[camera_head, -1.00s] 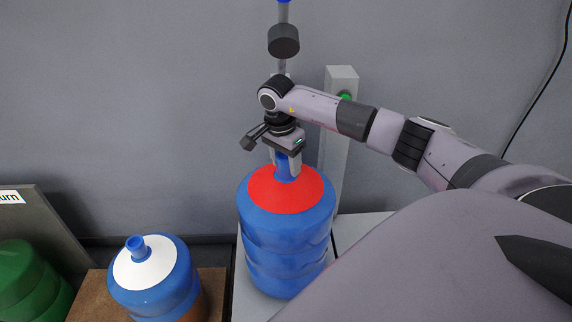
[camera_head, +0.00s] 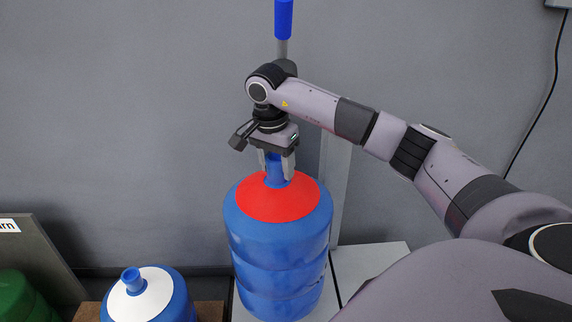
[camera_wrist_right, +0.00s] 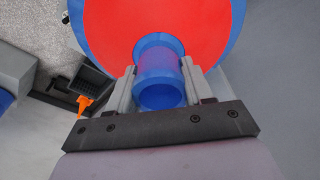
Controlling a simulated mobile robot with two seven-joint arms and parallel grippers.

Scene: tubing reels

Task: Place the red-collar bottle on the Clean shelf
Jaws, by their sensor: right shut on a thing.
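The red-collar bottle (camera_head: 277,235) is a large blue ribbed jug with a red top around its neck. It stands upright in the middle of the head view, over a light surface; whether its base touches that surface is hard to tell. My right gripper (camera_head: 276,168) is above it with its fingers on both sides of the blue neck, shut on it. In the right wrist view the neck (camera_wrist_right: 160,80) sits between the two fingers, with the red collar (camera_wrist_right: 108,30) around it. My left gripper is not in view. No Clean shelf label is visible.
A white-collar blue bottle (camera_head: 150,295) stands on a brown surface at the lower left. A green bottle (camera_head: 22,298) is at the far left by a dark panel with a partly cut-off label (camera_head: 9,226). A light surface (camera_head: 370,262) lies right of the red-collar bottle. A grey wall is behind.

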